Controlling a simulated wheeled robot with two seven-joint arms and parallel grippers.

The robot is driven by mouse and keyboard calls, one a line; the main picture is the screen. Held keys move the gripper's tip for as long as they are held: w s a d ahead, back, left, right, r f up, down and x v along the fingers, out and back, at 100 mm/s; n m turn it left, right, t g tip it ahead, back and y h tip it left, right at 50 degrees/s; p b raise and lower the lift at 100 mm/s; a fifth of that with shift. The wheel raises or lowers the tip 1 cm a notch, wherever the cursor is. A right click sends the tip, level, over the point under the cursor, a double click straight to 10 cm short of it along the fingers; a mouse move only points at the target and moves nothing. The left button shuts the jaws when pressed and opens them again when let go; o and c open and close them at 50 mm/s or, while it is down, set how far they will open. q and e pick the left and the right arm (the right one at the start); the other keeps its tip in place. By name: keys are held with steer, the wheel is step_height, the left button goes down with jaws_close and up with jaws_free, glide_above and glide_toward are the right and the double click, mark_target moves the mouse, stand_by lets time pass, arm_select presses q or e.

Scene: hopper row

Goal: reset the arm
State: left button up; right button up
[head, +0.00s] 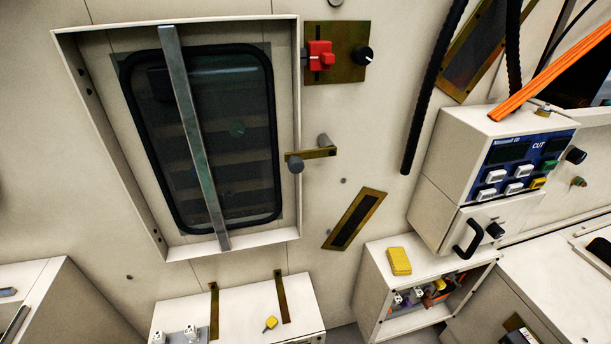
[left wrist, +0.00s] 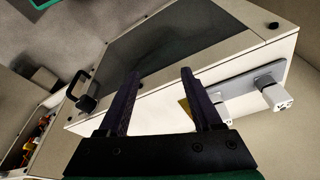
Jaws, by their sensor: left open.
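My left gripper (left wrist: 159,74) shows in the left wrist view with its two dark fingers apart and nothing between them. Behind the fingers is a pale cabinet (left wrist: 232,60) with a dark flat panel (left wrist: 150,45). Whether the fingers touch the cabinet is hard to tell, but I see no clear contact. Neither of my arms shows in the head view, and my right gripper is not in any view.
A grey bracket with white plugs (left wrist: 276,97) and a black handle (left wrist: 86,103) project from the cabinet. The head view shows a barred window (head: 230,130), a red switch (head: 320,55), a control box (head: 468,150), a yellow block (head: 399,261) and hanging black hoses (head: 432,90).

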arm_select(q)
steer(key=s+a+f+g, duration=0.1)
steer(key=s+f, duration=0.5)
steer(key=f, duration=0.5)
steer(key=s+a+f, duration=0.1)
steer(key=s+f, duration=0.4)
steer(key=f, duration=0.6)
steer(key=s+a+f+g, duration=0.1)
steer(key=s+f, duration=0.3)
steer(key=s, duration=0.5)
steer(key=shift+a+f, duration=0.15)
steer(key=shift+f, duration=0.1)
